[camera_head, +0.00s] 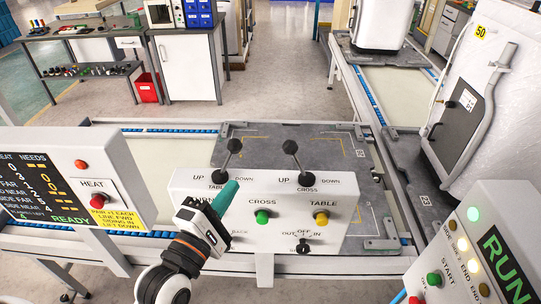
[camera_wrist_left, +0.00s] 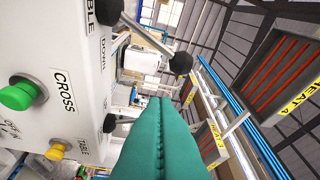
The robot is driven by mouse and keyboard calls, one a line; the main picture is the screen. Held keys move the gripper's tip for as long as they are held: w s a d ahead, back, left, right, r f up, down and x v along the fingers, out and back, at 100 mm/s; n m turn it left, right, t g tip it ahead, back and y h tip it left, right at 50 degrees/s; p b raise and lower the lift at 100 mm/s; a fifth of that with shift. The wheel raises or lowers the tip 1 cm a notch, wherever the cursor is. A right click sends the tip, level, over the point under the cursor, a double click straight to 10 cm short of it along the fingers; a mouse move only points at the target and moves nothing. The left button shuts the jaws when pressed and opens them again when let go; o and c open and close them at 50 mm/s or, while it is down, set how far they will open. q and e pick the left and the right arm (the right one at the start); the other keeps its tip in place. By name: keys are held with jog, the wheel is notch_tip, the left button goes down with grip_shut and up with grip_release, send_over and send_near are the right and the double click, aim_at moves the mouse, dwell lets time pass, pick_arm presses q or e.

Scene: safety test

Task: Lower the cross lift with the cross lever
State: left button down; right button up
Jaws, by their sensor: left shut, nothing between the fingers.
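The cross lever (camera_head: 291,148) is a black-knobbed rod on the right of a white control box (camera_head: 330,232), above the word CROSS and between UP and DOWN. The table lever (camera_head: 234,146) stands to its left; its knob also shows in the left wrist view (camera_wrist_left: 180,63). My left gripper (camera_head: 226,196) is shut and empty, with teal fingers. It is in front of the box's upper left, below the table lever and left of the cross lever. I cannot make out which part is the cross lift.
Green (camera_head: 262,217) and yellow (camera_head: 321,218) buttons are on the box front. A dark plate (camera_head: 345,150) lies on the conveyor behind. A HEAT panel (camera_head: 95,185) stands left and a RUN panel (camera_head: 478,255) right. A white machine (camera_head: 495,100) stands at right.

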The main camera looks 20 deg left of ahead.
aim_at(298, 160)
pick_arm(q)
jog(key=w, duration=0.3)
jog(key=w+d+r, duration=0.1)
jog(key=w, duration=0.6)
jog(key=shift+w+d+r+b, duration=0.15)
jog(key=shift+d+r+b, duration=0.05)
jog(key=shift+b, duration=0.15)
jog(key=shift+d+r+p, duration=0.15)
jog(key=shift+d+p, duration=0.15)
jog(key=shift+d, duration=0.65)
jog(key=shift+d+r+p, duration=0.1)
jog(key=shift+d+p, duration=0.2)
jog(key=shift+d, duration=0.6)
jog(key=shift+a+f, duration=0.1)
jog(key=shift+w, duration=0.1)
